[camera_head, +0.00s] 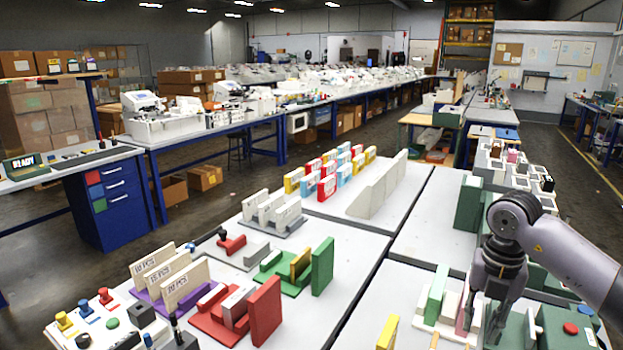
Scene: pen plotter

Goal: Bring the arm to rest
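My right arm (570,258) comes in from the right edge and bends down at a grey-purple wrist joint. My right gripper (486,325) points down at the lower right, low over a group of small white, pink and green blocks. Its fingers overlap these blocks in the picture, so I cannot tell whether they are open, shut or touching anything. A pink upright piece (461,318) shows just left of the fingers. My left arm and gripper are not in view.
Near the gripper stand a dark green box (469,204) and a green station with a red button (571,329). White tables in front carry a red block (265,310), a green panel (322,266) and several labelled white cards (186,287). A bare table strip (412,235) lies left of the arm.

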